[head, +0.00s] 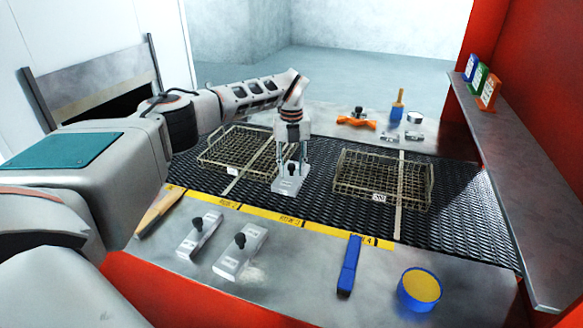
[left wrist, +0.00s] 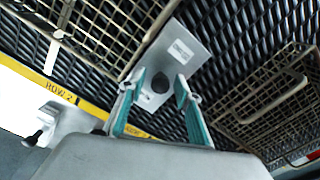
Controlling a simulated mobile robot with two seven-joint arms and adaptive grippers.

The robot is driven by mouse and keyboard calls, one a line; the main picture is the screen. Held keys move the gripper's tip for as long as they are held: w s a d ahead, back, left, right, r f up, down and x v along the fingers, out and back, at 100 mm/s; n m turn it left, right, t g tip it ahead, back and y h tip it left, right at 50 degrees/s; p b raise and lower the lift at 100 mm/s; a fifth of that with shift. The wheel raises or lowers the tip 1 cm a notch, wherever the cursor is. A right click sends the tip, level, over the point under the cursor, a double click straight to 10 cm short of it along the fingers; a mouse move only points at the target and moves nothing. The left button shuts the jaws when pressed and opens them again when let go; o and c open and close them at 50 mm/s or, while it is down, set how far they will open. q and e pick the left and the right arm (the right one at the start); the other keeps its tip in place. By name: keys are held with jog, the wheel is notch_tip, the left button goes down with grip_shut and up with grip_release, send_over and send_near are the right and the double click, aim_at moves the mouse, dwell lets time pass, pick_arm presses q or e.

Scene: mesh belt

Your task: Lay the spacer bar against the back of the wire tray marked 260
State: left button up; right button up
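A spacer bar (head: 288,186), a flat grey metal plate with a dark knob and a small label, is on or just above the belt between the two wire trays. It also shows in the left wrist view (left wrist: 188,42). My left gripper (head: 291,170) is over it, its teal fingers (left wrist: 160,86) apart on either side of the knob with gaps. The right wire tray (head: 345,175) has a front tag (head: 379,197) that seems to read 260. The left wire tray (head: 205,157) has a tag too small to read. My right gripper is out of view.
Two similar knobbed plates (head: 203,226) (head: 250,240) lie on the front ledge, near a yellow row strip (head: 260,215), a blue tool (head: 349,265) and a blue-rimmed yellow tub (head: 419,292). Pale strips (head: 398,222) cross the belt. An orange tool (head: 357,122) lies behind.

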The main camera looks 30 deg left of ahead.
aim_at(291, 166)
pick_arm(q)
jog(key=shift+r, duration=0.1)
notch_tip(291, 166, up, 12)
jog(key=shift+b, duration=0.45)
jog(key=shift+s, duration=0.1)
dwell(0.5)
